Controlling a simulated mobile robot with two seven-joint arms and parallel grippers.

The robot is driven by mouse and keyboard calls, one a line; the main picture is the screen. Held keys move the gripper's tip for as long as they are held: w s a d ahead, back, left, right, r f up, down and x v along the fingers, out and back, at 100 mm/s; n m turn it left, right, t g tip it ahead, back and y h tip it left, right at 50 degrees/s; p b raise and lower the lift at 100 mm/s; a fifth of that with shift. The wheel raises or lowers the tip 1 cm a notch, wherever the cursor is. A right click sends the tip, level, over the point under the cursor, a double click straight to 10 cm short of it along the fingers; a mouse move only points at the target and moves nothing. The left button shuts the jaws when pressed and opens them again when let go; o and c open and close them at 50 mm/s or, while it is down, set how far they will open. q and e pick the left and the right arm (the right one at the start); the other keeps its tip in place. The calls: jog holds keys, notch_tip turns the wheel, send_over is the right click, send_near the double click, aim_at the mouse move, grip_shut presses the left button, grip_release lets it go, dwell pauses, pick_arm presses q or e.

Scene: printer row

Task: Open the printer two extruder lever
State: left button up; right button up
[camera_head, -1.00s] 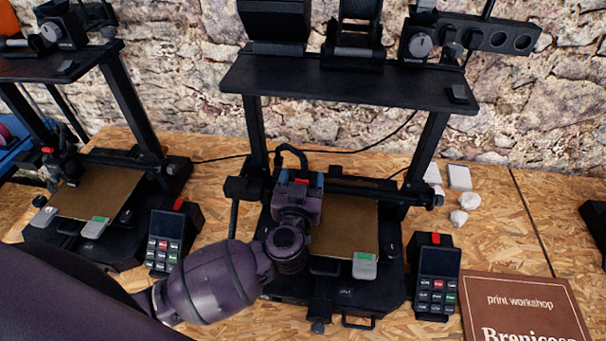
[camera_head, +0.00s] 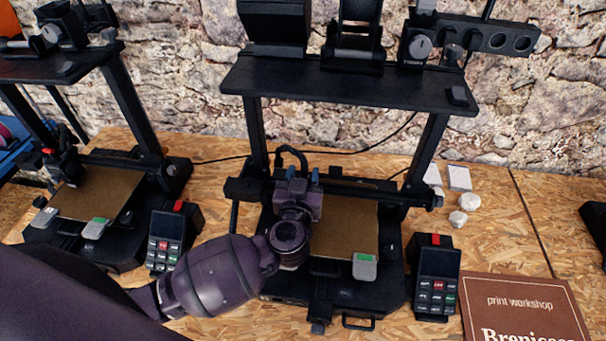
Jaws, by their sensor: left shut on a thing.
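The middle printer (camera_head: 345,295), which I take to be printer two, stands on the chipboard bench with its dark frame and brown bed (camera_head: 350,228). My left arm comes in from the lower left. My left gripper (camera_head: 298,190) is at the printer's extruder, above the left part of the bed. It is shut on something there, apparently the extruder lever. The gripper body hides the lever, and the fingertips are hard to make out. Whether the lever has turned cannot be seen. My right gripper is not in view.
Another printer (camera_head: 95,205) stands at the left. Control boxes with keypads (camera_head: 437,282) (camera_head: 165,240) stand beside the printers. A brown print workshop board (camera_head: 525,305) lies at the lower right. Small white pieces (camera_head: 459,178) lie right of the middle printer, where some bench is clear.

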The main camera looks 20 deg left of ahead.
pick_arm(q)
jog(key=shift+a+r+p, duration=0.1)
jog(key=shift+r+p, duration=0.3)
jog(key=shift+p, duration=0.5)
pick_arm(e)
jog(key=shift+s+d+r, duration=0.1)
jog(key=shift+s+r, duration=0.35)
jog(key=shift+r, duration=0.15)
pick_arm(q)
jog(key=shift+t+p, duration=0.5)
jog(key=shift+p, duration=0.3)
jog(key=shift+s+f+t+p, duration=0.1)
jog(key=shift+t+p, duration=0.2)
jog(key=shift+p, duration=0.2)
jog(key=shift+s+f+t, duration=0.1)
jog(key=shift+t, duration=0.2)
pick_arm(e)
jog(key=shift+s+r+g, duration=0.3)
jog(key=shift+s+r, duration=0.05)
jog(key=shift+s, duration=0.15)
pick_arm(q)
jog(key=shift+s, duration=0.1)
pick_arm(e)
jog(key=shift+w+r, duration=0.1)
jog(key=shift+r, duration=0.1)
pick_arm(q)
jog(key=o, duration=0.9)
jog(key=shift+d+f, duration=0.1)
jog(key=shift+d, duration=0.1)
jog(key=shift+a, duration=0.1)
